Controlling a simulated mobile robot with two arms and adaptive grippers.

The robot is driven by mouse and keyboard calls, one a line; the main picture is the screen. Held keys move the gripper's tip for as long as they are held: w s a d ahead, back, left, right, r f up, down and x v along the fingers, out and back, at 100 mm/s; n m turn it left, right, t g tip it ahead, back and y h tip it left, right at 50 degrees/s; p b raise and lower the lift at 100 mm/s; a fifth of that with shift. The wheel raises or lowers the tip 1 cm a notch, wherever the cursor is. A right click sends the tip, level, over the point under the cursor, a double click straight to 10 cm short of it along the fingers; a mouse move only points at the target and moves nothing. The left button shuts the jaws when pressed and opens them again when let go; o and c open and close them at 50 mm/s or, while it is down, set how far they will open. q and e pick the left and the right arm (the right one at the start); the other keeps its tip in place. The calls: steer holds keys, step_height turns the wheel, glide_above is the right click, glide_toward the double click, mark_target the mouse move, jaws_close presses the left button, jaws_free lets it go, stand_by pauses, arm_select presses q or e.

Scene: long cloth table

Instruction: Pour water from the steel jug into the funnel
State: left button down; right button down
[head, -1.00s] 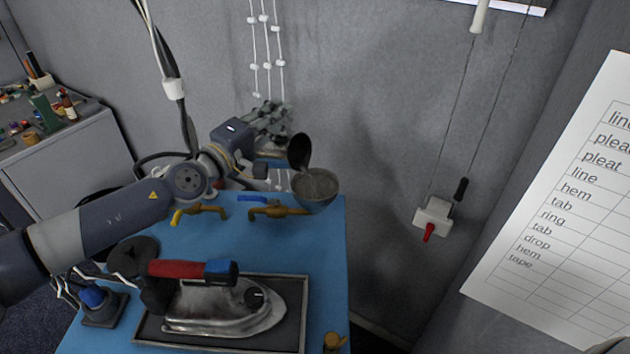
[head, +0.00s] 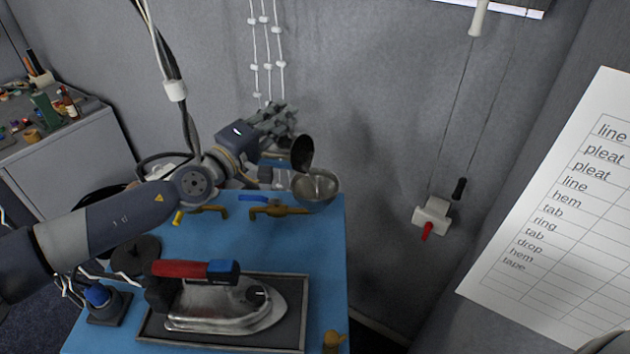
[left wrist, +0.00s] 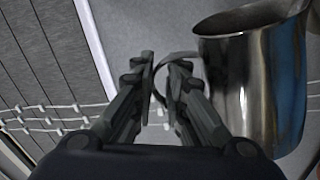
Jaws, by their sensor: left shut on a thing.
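The steel jug (head: 303,153) is tilted at the back of the blue table, its dark mouth facing out over the funnel. It fills the right of the left wrist view (left wrist: 262,85). The funnel (head: 328,190) is a wide metal bowl shape just below the jug's lip, at the table's far right corner. My left gripper (head: 284,133) is shut on the jug's handle; in the left wrist view its fingers (left wrist: 163,75) close on the thin curved handle. I cannot make out a water stream clearly. My right gripper is not in view.
An iron (head: 225,303) with a red and blue handle rests on a framed pad (head: 295,318) in front. Brass taps (head: 277,211) lie near the funnel. A wall box with a red lever (head: 431,216) and a paper list (head: 560,210) are at right.

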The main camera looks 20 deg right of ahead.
arm_select(q)
steer(key=shift+s+d+r+m+p, duration=0.35)
steer(key=shift+s+m+p, duration=0.1)
steer(key=shift+p, duration=0.4)
stand_by(0.5)
steer(key=shift+s+d+r+m+p, duration=0.1)
steer(key=shift+s+d+m+p, duration=0.2)
steer(key=shift+p, duration=0.4)
steer(key=shift+s+d+r+m+p, duration=0.1)
steer(key=shift+s+m+p, duration=0.1)
steer(key=shift+m+p, duration=0.25)
stand_by(0.6)
steer(key=w+a+f+n+b, duration=0.1)
steer(key=b, duration=0.2)
steer(key=w+a+f+n+b, duration=0.1)
steer(key=w+n+b, duration=0.1)
steer(key=b, duration=0.1)
steer(key=w+a+f+n+b, duration=0.1)
steer(key=w+n+b, duration=0.1)
steer(key=b, duration=0.1)
steer(key=shift+w+a+f+y, duration=0.15)
steer(key=shift+w+a+y, duration=0.05)
steer(key=shift+a+y, duration=0.1)
steer(key=shift+w+a+r+n, duration=0.1)
steer(key=shift+w+r+n, duration=0.15)
steer(key=shift+n, duration=0.15)
steer(key=shift+w+a+r+n, duration=0.1)
steer(key=shift+w+a+n, duration=0.2)
steer(key=shift+n, duration=0.4)
stand_by(0.4)
